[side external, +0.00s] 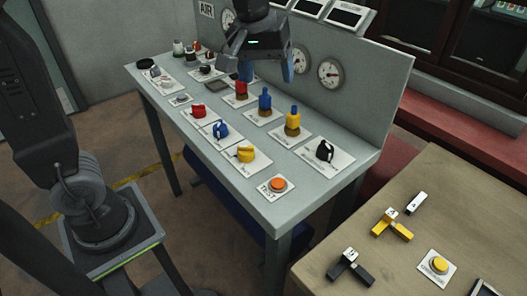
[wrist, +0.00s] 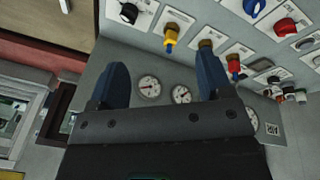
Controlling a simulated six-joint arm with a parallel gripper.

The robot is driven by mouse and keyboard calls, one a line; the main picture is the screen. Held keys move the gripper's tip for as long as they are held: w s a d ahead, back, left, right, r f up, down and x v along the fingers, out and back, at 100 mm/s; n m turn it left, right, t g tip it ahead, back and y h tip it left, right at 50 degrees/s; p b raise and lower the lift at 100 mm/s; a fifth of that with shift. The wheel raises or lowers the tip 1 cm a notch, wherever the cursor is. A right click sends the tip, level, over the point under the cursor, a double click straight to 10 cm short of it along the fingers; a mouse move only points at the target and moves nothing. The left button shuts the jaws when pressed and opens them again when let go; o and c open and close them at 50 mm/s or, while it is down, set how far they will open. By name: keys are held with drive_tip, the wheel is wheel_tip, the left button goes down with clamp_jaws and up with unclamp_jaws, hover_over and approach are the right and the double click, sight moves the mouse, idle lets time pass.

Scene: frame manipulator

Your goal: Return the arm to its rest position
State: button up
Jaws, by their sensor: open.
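My gripper (side external: 267,68) hangs over the back part of the grey control table (side external: 235,190), in front of the upright gauge panel. Its two blue fingers are spread apart with nothing between them, which also shows in the wrist view (wrist: 162,75). In the wrist view one finger partly hides the blue-topped fitting. No marked rest position shows.
Red (side external: 198,111), blue (side external: 220,129), yellow (side external: 245,154) and black (side external: 324,151) knobs and an orange button (side external: 277,184) sit along the table. Round gauges (side external: 330,73) are on the back panel. A wooden table (side external: 400,175) with yellow and black parts stands at right.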

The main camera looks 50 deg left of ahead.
drive_tip(key=s+a+f+m+t, duration=0.1)
drive_tip(key=s+f+m, duration=0.1)
drive_tip(key=s, duration=0.6)
drive_tip(key=s+a+f+m+t, duration=0.1)
drive_tip(key=s+m, duration=0.3)
drive_tip(key=s, duration=0.4)
drive_tip(key=shift+s+a+f+m+t, duration=0.35)
drive_tip(key=shift+a+f+m+t, duration=0.1)
drive_tip(key=shift+f, duration=0.4)
